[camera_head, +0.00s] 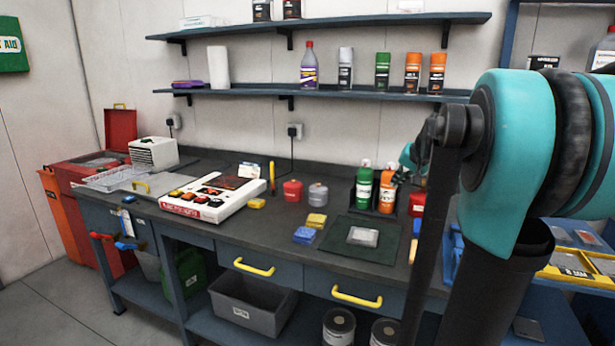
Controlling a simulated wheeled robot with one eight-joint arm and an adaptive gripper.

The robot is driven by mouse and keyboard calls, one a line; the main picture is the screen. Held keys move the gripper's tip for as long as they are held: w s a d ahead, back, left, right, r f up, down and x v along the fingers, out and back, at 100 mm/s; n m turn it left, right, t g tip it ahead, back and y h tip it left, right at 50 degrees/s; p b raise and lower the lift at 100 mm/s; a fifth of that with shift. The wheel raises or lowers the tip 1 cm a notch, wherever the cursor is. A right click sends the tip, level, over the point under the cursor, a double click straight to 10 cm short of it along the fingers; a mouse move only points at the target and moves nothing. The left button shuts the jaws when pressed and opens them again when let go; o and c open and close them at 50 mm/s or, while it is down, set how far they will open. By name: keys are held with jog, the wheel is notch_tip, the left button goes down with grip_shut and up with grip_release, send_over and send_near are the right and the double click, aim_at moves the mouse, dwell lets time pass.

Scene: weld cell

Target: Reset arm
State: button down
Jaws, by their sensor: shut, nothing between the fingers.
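My arm (512,150) fills the right side of the head view, with a large teal joint and dark links close to the camera. A smaller teal part of it shows behind a dark link, above the bench.
The dark workbench (230,230) holds a white and red control box (212,197), a green mat (345,248) with a clear-lidded container (363,236), and bottles (364,187). Two wall shelves (330,93) hang above. A yellow-edged case (580,272) is at right. Floor is free at lower left.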

jog(key=s+a+f+n, duration=0.1)
jog(key=s+a+f, duration=0.1)
jog(key=s+f, duration=0.3)
jog(key=s+a+f+n+g, duration=0.1)
jog(key=s+a+f, duration=0.2)
jog(key=s+f, duration=0.2)
jog(key=s+a+f+g, duration=0.1)
jog(key=s+a+f, duration=0.1)
jog(key=s+f, duration=0.3)
jog(key=shift+s+a+f+n+h, duration=0.1)
jog(key=shift+a+f+n+h, duration=0.1)
jog(key=shift+f, duration=0.2)
jog(key=shift+s+a+f+n+h, duration=0.1)
jog(key=shift+a+f+n+h, duration=0.1)
jog(key=shift+f, duration=0.2)
jog(key=s+a+f+n+g+h, duration=0.1)
jog(key=s+f+n, duration=0.1)
jog(key=s+f, duration=0.9)
jog(key=s, duration=0.3)
jog(key=shift+s+f+g, duration=0.2)
jog(key=shift+s+g, duration=0.1)
jog(key=shift+a, duration=0.1)
